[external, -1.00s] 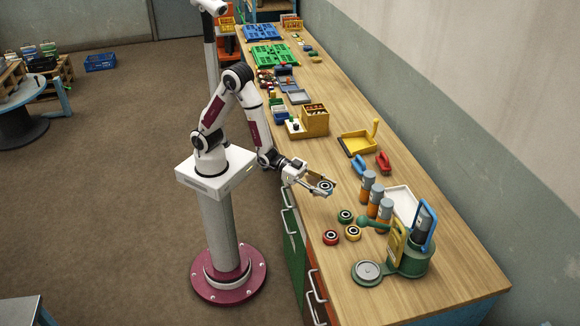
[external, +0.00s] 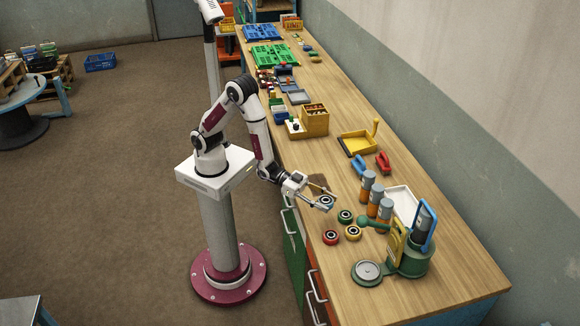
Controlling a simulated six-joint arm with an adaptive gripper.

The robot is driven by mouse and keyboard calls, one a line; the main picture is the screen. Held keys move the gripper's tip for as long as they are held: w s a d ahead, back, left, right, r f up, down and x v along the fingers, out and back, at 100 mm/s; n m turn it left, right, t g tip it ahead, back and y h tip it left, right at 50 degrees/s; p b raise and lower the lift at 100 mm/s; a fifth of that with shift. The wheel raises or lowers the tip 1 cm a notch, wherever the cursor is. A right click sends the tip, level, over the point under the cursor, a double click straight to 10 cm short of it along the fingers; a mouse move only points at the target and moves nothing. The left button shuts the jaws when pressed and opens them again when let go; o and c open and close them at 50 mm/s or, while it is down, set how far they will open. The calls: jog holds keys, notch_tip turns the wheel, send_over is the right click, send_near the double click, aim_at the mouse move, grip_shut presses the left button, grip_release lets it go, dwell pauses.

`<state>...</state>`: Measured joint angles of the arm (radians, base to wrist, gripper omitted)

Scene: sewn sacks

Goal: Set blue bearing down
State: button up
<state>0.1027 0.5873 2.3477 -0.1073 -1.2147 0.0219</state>
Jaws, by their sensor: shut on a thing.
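The blue bearing (external: 326,201) is a small blue ring with a dark and pale centre. My gripper (external: 325,199) is shut on it, low over the near edge of the wooden bench (external: 440,290). I cannot tell whether the bearing touches the bench top. A green bearing (external: 345,216), a yellow bearing (external: 353,233) and a red bearing (external: 331,237) lie flat on the bench just below and right of my gripper.
Orange and grey cylinders (external: 374,204) stand right of the bearings. A green press (external: 408,256) with a round plate (external: 367,272) stands at the front. A white tray (external: 402,203) lies behind the cylinders. A brown patch (external: 318,184) lies beside my gripper.

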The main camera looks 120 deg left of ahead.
jog(key=shift+f, duration=0.1)
dwell(0.3)
send_over(323, 223)
jog(key=shift+w+f, duration=0.2)
jog(key=shift+f, duration=2.6)
jog(key=shift+f, duration=1.85)
jog(key=shift+f, duration=0.2)
jog(key=o, duration=1.4)
jog(key=shift+s, duration=0.15)
jog(key=shift+s+r, duration=0.25)
jog(key=shift+s, duration=1.65)
jog(key=shift+s+r, duration=0.2)
jog(key=shift+s, duration=1.7)
